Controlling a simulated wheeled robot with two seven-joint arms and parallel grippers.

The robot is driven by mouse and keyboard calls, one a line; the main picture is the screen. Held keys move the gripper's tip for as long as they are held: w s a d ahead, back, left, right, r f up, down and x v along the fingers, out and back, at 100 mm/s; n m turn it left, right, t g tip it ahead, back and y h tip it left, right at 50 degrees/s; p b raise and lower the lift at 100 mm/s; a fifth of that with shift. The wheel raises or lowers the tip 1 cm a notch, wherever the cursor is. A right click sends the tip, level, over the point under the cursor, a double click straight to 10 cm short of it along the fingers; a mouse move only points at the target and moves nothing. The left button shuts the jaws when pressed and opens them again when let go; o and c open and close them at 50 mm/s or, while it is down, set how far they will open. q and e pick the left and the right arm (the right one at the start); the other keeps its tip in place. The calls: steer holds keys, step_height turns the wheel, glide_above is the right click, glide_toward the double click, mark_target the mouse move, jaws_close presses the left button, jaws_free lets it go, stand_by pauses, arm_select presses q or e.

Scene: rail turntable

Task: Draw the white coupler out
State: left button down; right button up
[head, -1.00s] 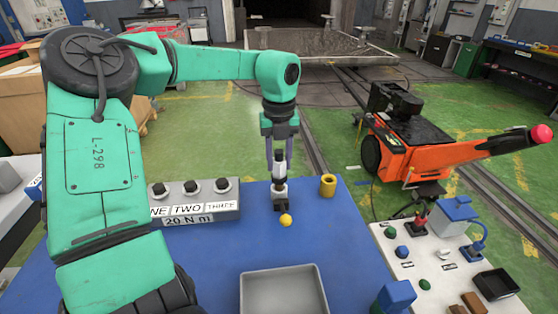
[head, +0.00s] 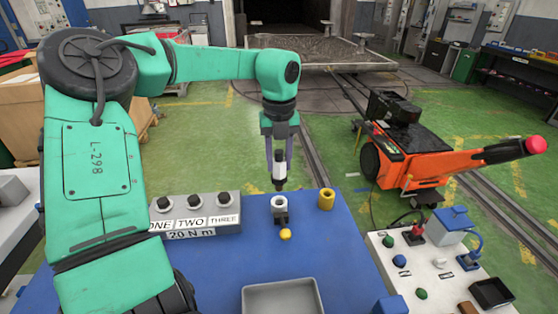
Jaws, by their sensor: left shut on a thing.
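My left gripper (head: 279,150) points straight down over the blue table. It is shut on the white coupler (head: 279,171), a white piece with dark parts at its top and bottom, held upright. Just below it is a small holder (head: 280,216) with a white ring-shaped top and a dark body. A yellow ball-shaped knob (head: 285,234) is at the holder's front. The coupler's dark lower end shows above the ring, seemingly clear of it. My right gripper is not in view.
A yellow cup-like piece (head: 326,199) stands to the right of the holder. A grey box (head: 200,214) with knobs marked ONE, TWO, THREE is to the left. A grey tray (head: 283,298) is in front. A white panel (head: 412,267) with buttons stands at right.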

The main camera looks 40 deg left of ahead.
mark_target(279, 151)
arm_select(q)
steer(key=shift+r, duration=0.1)
step_height(279, 151, up, 5)
steer(key=p, duration=0.4)
